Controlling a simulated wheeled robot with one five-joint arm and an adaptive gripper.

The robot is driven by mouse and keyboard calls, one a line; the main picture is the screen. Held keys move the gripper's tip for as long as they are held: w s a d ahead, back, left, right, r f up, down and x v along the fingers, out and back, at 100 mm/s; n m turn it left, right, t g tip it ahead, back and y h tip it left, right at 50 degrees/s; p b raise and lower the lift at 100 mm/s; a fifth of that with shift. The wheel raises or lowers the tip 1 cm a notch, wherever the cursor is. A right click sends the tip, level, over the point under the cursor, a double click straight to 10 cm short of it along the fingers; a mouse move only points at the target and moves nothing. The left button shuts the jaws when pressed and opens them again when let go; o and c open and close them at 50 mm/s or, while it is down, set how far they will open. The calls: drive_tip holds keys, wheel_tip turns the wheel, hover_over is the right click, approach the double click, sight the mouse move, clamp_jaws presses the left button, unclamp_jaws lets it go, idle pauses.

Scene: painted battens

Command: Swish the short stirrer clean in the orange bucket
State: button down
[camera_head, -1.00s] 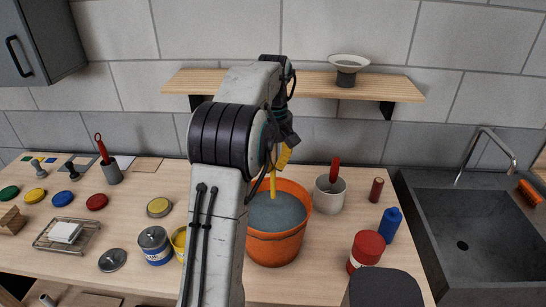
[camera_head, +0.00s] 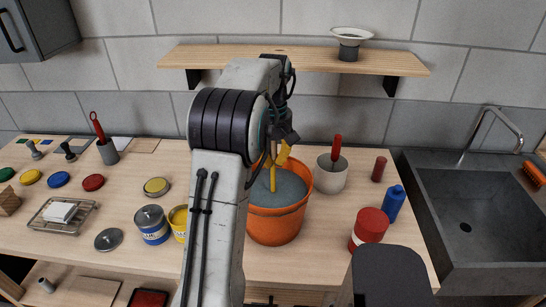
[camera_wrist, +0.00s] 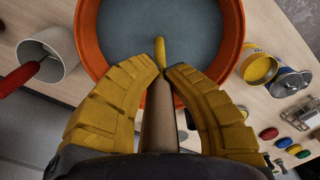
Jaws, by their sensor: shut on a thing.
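The short stirrer shows in the wrist view as a brown handle (camera_wrist: 158,120) with a yellow end (camera_wrist: 160,48). My gripper (camera_wrist: 162,72) has yellow ribbed fingers and is shut around the stirrer. In the head view my gripper (camera_head: 284,153) is over the orange bucket (camera_head: 276,226), partly behind my arm. The stirrer's yellow shaft (camera_head: 272,178) points down inside the bucket's rim and meets the grey-blue liquid (camera_head: 290,186). How deep its lower end sits is hard to tell.
A white pot (camera_head: 331,176) with a red-handled tool stands close right of the bucket. A yellow paint tin (camera_head: 179,222) is close left, partly behind my arm. A red can (camera_head: 369,228) and blue bottle (camera_head: 393,205) stand at right. A wooden shelf (camera_head: 300,60) hangs above.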

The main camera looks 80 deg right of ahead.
drive_tip(key=shift+f+b, duration=0.4)
drive_tip(key=shift+f, duration=1.15)
drive_tip(key=shift+d, duration=0.1)
